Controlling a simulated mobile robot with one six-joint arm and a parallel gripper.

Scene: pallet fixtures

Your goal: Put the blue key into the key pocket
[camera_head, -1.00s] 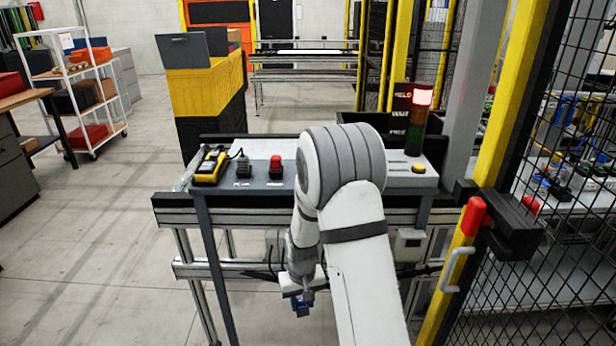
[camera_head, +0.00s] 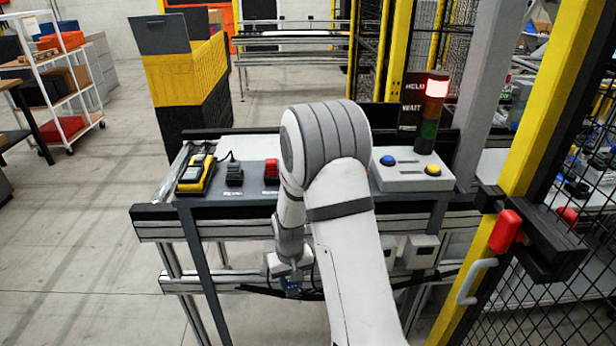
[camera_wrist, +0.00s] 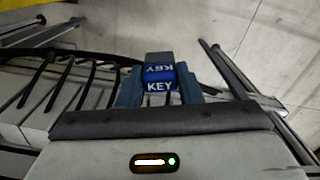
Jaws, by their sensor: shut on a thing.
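The blue key (camera_wrist: 159,77), a block lettered KEY in white, sits between the two fingers of my gripper (camera_wrist: 161,88) in the wrist view. The fingers are shut on its sides. In the head view my gripper (camera_head: 290,287) hangs in front of the bench's lower rail, below the bench top. The key is small and hard to make out there. No pocket is clearly marked as the key pocket. Small pale boxes (camera_head: 419,250) are mounted under the bench's front edge, right of my arm; I cannot tell whether one is the pocket.
The bench top (camera_head: 218,196) carries a yellow handheld device (camera_head: 197,174), a black plug-like item (camera_head: 234,174), a red item (camera_head: 271,171) and a button box (camera_head: 411,176). A signal tower (camera_head: 431,115) shows red on top. A yellow post (camera_head: 522,146) and mesh fence stand right.

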